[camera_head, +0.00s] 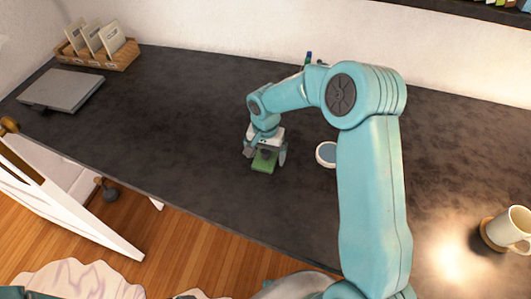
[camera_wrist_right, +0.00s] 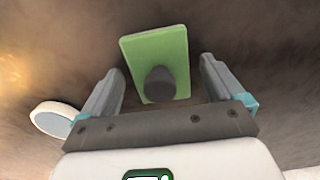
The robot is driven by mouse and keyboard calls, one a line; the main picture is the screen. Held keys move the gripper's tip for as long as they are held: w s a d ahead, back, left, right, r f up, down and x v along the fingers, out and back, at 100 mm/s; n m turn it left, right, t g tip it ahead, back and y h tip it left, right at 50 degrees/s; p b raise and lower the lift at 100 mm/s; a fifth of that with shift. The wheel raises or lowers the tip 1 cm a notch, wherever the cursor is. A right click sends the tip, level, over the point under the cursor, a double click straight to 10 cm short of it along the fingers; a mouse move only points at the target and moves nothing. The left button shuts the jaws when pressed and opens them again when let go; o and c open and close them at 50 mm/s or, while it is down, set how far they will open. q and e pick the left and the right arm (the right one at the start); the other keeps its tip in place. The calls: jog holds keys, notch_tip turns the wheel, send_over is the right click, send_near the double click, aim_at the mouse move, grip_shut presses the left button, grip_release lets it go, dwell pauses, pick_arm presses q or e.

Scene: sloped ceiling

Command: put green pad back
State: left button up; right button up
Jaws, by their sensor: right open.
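The green pad (camera_head: 263,165) lies on the dark desk (camera_head: 190,130) below my right gripper (camera_head: 266,157). In the right wrist view the green pad (camera_wrist_right: 160,50) is a flat rectangle with a dark rounded knob (camera_wrist_right: 159,84) on it. My right gripper (camera_wrist_right: 163,85) is open, with one finger on each side of the knob and a gap to both. I cannot tell how far the fingertips are above the desk. My left gripper is not in view.
A round white dish (camera_head: 327,154) stands just right of the gripper. A wooden rack with cards (camera_head: 97,43) and a grey closed laptop-like slab (camera_head: 62,88) are at the far left. A mug (camera_head: 510,228) on a coaster is at the right. The desk's left middle is clear.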

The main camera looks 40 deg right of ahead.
aim_at(265, 151)
notch_tip(265, 151, up, 12)
dwell(0.3)
dwell(0.3)
